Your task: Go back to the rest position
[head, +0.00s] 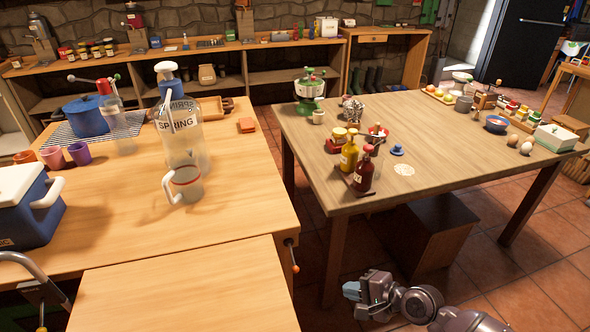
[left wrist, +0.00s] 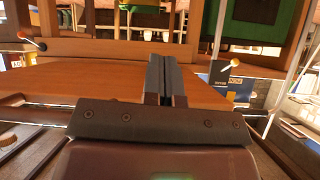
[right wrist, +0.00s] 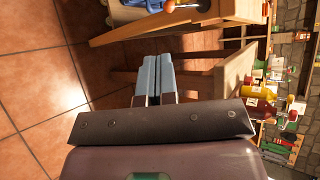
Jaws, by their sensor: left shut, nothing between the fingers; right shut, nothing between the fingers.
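My right gripper (head: 356,289) shows at the bottom of the head view, held over the tiled floor in front of the right-hand table. In the right wrist view its fingers (right wrist: 153,78) are together with nothing between them. My left gripper is outside the head view. In the left wrist view its dark fingers (left wrist: 165,80) are pressed together and empty, with a wooden surface (left wrist: 90,82) beyond them.
A table (head: 240,215) at left bears a clear dispenser (head: 180,135), a mug (head: 187,185) and a cooler (head: 25,205). A second table (head: 440,150) at right bears sauce bottles (head: 364,172) and eggs. Tiled floor (head: 530,270) lies open at the lower right.

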